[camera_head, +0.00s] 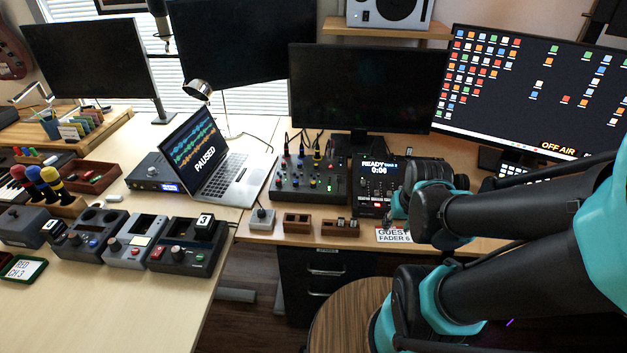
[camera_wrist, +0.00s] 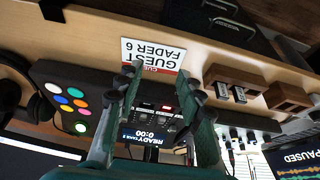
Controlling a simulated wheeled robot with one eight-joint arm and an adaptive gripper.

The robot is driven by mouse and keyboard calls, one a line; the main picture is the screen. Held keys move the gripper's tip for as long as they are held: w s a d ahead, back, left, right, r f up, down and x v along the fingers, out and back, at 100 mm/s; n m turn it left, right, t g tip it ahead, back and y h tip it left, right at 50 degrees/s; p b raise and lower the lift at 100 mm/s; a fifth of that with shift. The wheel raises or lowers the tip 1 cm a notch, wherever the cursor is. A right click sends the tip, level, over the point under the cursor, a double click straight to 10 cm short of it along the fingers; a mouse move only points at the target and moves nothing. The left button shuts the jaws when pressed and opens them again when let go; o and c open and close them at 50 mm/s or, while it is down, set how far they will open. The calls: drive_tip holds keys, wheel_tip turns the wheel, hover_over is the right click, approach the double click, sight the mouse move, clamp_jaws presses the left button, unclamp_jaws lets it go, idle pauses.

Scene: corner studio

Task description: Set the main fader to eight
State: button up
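A black console (camera_head: 372,203) with a lit screen reading READY and 0:00 stands on the right-hand desk. Left of it is a black mixer (camera_head: 310,182) with knobs and plugged cables. I cannot make out the main fader or its setting. A white card (camera_head: 393,235) reading GUEST FADER 6 lies at the front desk edge; it also shows in the wrist view (camera_wrist: 152,54). My gripper (camera_head: 398,207) is over the console's right side. In the wrist view its fingers (camera_wrist: 160,88) are apart, with the console (camera_wrist: 152,118) behind and between them; no held thing shows.
Two wooden blocks (camera_head: 297,223) (camera_head: 341,227) and a small grey box (camera_head: 262,219) stand along the front edge. A pad with coloured buttons (camera_wrist: 72,98) lies beside the console. A laptop (camera_head: 215,165) stands left. Monitors (camera_head: 358,88) rise behind.

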drive_tip(key=shift+c, duration=0.2)
drive_tip(key=w+a+r, duration=0.2)
drive_tip(key=w+r, duration=0.1)
drive_tip(key=w, duration=0.1)
drive_tip(key=w+a+r+g, duration=0.1)
drive_tip(key=w+a+r, duration=0.1)
drive_tip(key=w, duration=0.3)
drive_tip(key=w+a+r+g, duration=0.1)
drive_tip(key=w+a+r, duration=0.2)
drive_tip(key=w+r, duration=0.1)
drive_tip(key=shift+w+r, duration=0.35)
drive_tip(key=shift+w, duration=0.2)
drive_tip(key=shift+c, duration=0.2)
wheel_tip(320, 180, up, 7)
drive_tip(key=g, duration=0.2)
hover_over(339, 177)
wheel_tip(339, 177, down, 18)
drive_tip(key=shift+w+r, duration=0.1)
drive_tip(key=shift+r, duration=0.1)
clamp_jaws()
